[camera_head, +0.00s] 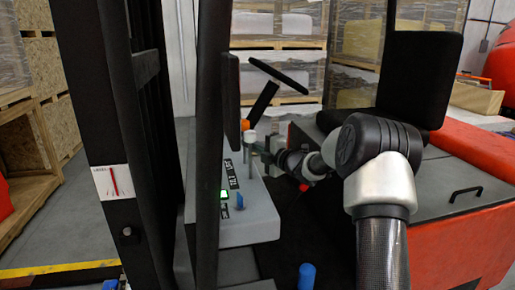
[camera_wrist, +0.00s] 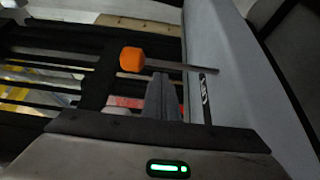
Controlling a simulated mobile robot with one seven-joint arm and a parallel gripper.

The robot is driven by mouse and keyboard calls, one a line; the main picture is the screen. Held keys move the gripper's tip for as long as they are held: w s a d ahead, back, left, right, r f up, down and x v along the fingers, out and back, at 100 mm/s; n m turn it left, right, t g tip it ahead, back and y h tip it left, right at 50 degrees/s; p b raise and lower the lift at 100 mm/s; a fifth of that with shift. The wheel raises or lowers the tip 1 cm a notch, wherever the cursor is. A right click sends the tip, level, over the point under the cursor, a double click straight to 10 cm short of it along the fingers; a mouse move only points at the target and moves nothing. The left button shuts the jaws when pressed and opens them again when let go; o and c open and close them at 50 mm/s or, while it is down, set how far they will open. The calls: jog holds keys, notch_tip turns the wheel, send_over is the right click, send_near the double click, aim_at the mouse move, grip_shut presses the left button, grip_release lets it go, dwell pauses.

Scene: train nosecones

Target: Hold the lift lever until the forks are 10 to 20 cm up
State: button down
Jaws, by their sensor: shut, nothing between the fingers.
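A lever with an orange knob (camera_head: 244,124) rises from the grey console (camera_head: 255,215), near dark labels (camera_head: 231,174) that seem to read LIFT and TILT. In the wrist view the orange knob (camera_wrist: 132,60) sits at the end of a thin rod, just beyond my fingertips. My gripper (camera_head: 262,152) is shut and empty at the levers. In the wrist view its fingertips (camera_wrist: 161,77) are right beside the rod; I cannot tell whether they touch it. A white plate with a red mark (camera_head: 110,182) is on the black mast (camera_head: 90,100). The forks are not in view.
A blue knob (camera_head: 239,200) stands lower on the console beside a green light (camera_head: 224,195). The steering wheel (camera_head: 278,76) is above the levers. The black seat (camera_head: 420,75) is at the right. Wrapped pallets (camera_head: 355,45) stand behind.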

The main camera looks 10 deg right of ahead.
jog(key=shift+x, duration=1.45)
